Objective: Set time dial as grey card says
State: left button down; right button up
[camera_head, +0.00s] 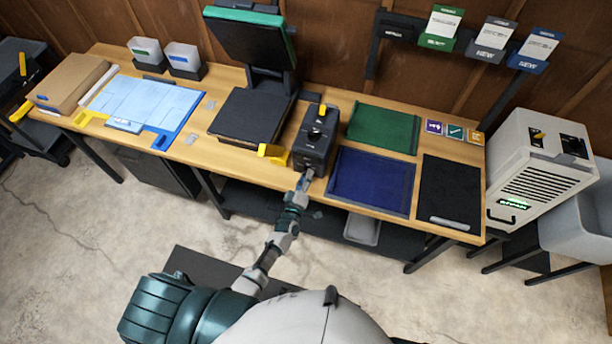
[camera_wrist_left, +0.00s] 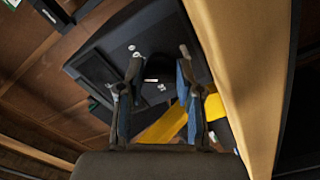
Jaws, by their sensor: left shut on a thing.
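The black control box (camera_head: 318,140) stands near the front edge of the bench, with a dark knob and a yellow-marked part on its top. My left gripper (camera_head: 305,176) reaches the lower front of this box. In the left wrist view its two fingers (camera_wrist_left: 160,66) straddle a dark dial (camera_wrist_left: 158,80) with small white marks around it. The gripper is shut on this dial, whose pointer and setting I cannot read. The grey card (camera_head: 494,36) stands in the wall rack between a green card and a blue card. Its writing is too small to read.
A black press with a raised lid (camera_head: 250,40) stands left of the box, its yellow handle (camera_head: 273,153) close to my gripper. Green (camera_head: 383,130) and blue (camera_head: 371,181) mats lie to the right. A white vented machine (camera_head: 540,165) stands beyond the bench's right end.

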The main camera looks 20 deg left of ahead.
pick_arm(q)
jog(key=m+p, duration=0.1)
jog(key=m, duration=0.4)
jog(key=shift+m, duration=0.4)
dwell(0.3)
jog(key=c, duration=0.8)
grip_release()
jog(key=shift+o, duration=0.2)
jog(key=shift+s+a+f, duration=0.1)
jog(key=shift+s+f, duration=0.05)
jog(key=shift+s, duration=0.35)
jog(key=s, duration=1.1)
jog(key=shift+a, duration=0.15)
